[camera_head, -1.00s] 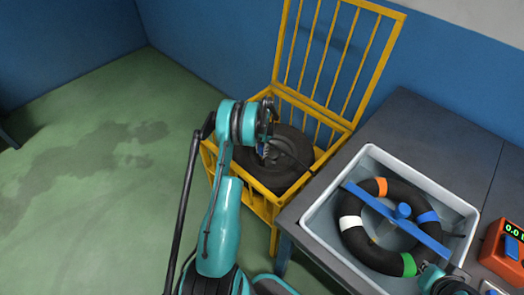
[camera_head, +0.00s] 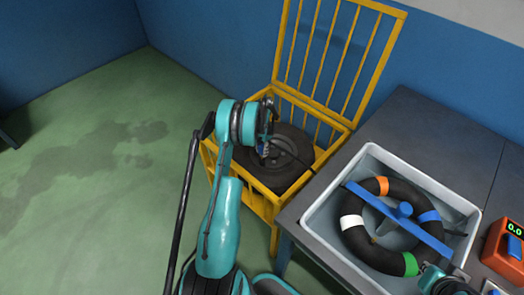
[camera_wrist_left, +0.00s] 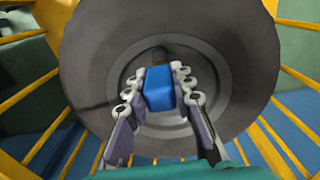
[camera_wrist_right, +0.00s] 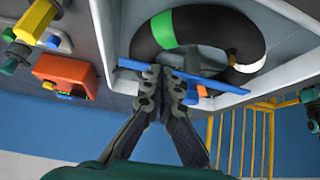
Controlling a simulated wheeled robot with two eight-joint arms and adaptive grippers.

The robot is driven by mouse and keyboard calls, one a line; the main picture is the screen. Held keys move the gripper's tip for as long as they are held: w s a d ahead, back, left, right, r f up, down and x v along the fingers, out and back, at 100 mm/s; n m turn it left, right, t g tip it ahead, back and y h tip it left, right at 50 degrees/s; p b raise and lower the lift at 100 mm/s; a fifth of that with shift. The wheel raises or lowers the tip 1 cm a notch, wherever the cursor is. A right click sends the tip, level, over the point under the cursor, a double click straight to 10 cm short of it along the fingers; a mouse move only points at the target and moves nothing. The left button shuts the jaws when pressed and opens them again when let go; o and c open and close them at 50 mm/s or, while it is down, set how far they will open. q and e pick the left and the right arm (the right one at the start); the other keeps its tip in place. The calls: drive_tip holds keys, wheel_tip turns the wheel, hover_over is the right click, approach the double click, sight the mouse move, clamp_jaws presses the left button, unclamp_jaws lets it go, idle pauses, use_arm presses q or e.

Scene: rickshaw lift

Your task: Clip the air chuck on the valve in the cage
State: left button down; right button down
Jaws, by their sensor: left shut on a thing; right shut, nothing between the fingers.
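The blue air chuck (camera_wrist_left: 159,92) is held between the fingertips of my left gripper (camera_wrist_left: 160,84), shut on it, in the left wrist view. It is over the hub of the black wheel (camera_wrist_left: 82,60), which lies in the yellow cage (camera_head: 258,207). A short dark piece shows at the chuck's far end; I cannot tell whether it is the valve or whether they touch. In the head view my left gripper (camera_head: 266,140) partly covers the wheel (camera_head: 268,183). My right gripper (camera_wrist_right: 165,78) is shut and empty near the grey tub's edge.
The cage's barred lid (camera_head: 340,60) stands open against the wall. On the dark bench (camera_head: 425,125), right of the cage, the grey tub (camera_head: 322,222) holds an inner tube (camera_head: 362,245) with colored bands under a blue bar (camera_head: 375,203). An orange gauge box (camera_head: 503,252) sits farther right.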

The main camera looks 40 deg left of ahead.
use_arm(q)
drive_tip(key=shift+f+b, duration=1)
drive_tip(key=shift+f, duration=0.15)
idle(1.1)
drive_tip(key=shift+r, duration=0.15)
idle(0.4)
drive_tip(key=shift+r+p, duration=0.65)
drive_tip(key=shift+r, duration=0.55)
drive_tip(key=shift+f+b, duration=0.2)
drive_tip(key=shift+b, duration=0.3)
idle(1.0)
drive_tip(key=shift+f+b, duration=0.45)
drive_tip(key=shift+f, duration=0.35)
idle(0.5)
drive_tip(key=shift+f, duration=0.35)
drive_tip(key=shift+r, duration=0.2)
idle(0.6)
